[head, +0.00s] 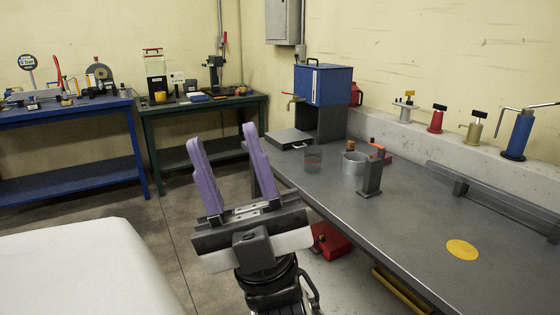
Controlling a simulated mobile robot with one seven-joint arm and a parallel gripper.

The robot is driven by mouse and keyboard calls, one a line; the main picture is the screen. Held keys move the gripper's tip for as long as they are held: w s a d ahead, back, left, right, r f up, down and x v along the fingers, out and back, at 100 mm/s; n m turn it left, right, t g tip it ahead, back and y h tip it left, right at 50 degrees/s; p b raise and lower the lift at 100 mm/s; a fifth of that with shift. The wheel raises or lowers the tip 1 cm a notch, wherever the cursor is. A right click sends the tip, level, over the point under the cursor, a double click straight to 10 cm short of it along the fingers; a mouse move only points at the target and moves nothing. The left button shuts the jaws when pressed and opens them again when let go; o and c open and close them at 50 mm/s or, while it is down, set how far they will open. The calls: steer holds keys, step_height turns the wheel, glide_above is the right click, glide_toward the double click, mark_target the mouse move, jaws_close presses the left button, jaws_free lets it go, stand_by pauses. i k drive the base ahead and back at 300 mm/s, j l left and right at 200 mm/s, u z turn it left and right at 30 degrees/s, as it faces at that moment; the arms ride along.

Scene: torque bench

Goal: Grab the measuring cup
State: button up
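My gripper (223,139), with two purple fingers, is open and empty, the fingers wide apart. In the picture it is left of the bench and the clear cup, above the floor gap, and touches neither.
A dark upright block (371,178) stands in front of the silver pot. A blue box on a stand (323,85) and a flat grey plate (290,139) are behind the cup. A yellow disc (462,249) lies on the otherwise clear bench front. A white surface (80,270) is at lower left.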

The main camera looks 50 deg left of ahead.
mark_target(313, 155)
steer(key=u, duration=1.25)
steer(key=i+j+z, duration=0.1)
steer(key=i+j, duration=0.15)
steer(key=i+j+z, duration=0.1)
steer(key=j, duration=0.3)
steer(key=i+j+z, duration=0.15)
steer(key=i+j, duration=0.15)
steer(key=i+j+z, duration=0.1)
steer(key=j, duration=0.3)
steer(key=i+j+z, duration=0.1)
steer(key=i+j, duration=0.15)
steer(key=i+j+z, duration=0.1)
steer(key=j, duration=0.4)
steer(key=i+j+z, duration=0.1)
steer(key=j, duration=0.3)
steer(key=i+j+z, duration=0.15)
steer(key=i+j, duration=0.25)
steer(key=i+j+z, duration=0.1)
steer(key=i+j, duration=0.25)
steer(key=j, duration=0.2)
steer(key=i, duration=0.15)
